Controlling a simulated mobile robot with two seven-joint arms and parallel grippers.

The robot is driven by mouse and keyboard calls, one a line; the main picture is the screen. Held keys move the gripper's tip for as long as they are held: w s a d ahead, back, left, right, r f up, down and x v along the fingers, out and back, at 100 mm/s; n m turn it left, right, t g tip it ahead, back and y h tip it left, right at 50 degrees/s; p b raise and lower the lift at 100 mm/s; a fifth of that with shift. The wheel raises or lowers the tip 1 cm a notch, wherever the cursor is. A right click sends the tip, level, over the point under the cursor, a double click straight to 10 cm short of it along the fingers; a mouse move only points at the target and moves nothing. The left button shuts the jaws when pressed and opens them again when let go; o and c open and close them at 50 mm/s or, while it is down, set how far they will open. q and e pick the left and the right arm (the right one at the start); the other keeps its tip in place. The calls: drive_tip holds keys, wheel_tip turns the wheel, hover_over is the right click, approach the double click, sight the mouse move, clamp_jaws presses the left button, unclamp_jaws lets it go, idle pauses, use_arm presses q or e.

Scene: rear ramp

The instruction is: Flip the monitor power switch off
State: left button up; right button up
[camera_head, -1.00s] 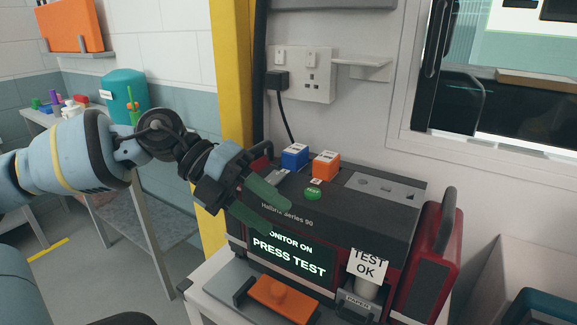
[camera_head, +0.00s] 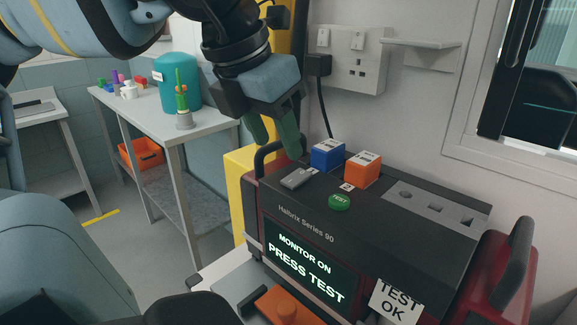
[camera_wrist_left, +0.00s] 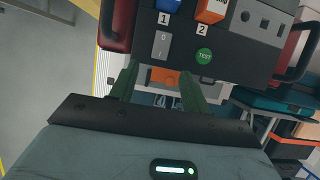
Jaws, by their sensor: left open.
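The monitor (camera_head: 310,222) is a dark grey and red box whose screen (camera_head: 305,268) reads "MONITOR ON PRESS TEST". Its power switch (camera_head: 298,178) is a grey rocker on the left of the top face. In the left wrist view the switch (camera_wrist_left: 161,43) shows 0 and I marks. My left gripper (camera_head: 278,150) is open and empty, with green fingers pointing down just above and left of the switch. In the left wrist view the fingers (camera_wrist_left: 157,72) point towards the switch, apart from it. My right gripper is not in view.
A blue block (camera_head: 327,154), an orange block (camera_head: 363,169) and a green TEST button (camera_head: 339,202) sit close by the switch. A black carry handle (camera_head: 278,150) stands at the monitor's left end. A black plug cable hangs behind. A side table (camera_head: 205,125) stands left.

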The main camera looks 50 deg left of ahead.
sight(292, 180)
use_arm(q)
drive_tip(key=x, duration=0.6)
drive_tip(key=shift+w+f, duration=0.15)
drive_tip(key=shift+f, duration=0.15)
drive_tip(key=shift+c, duration=0.2)
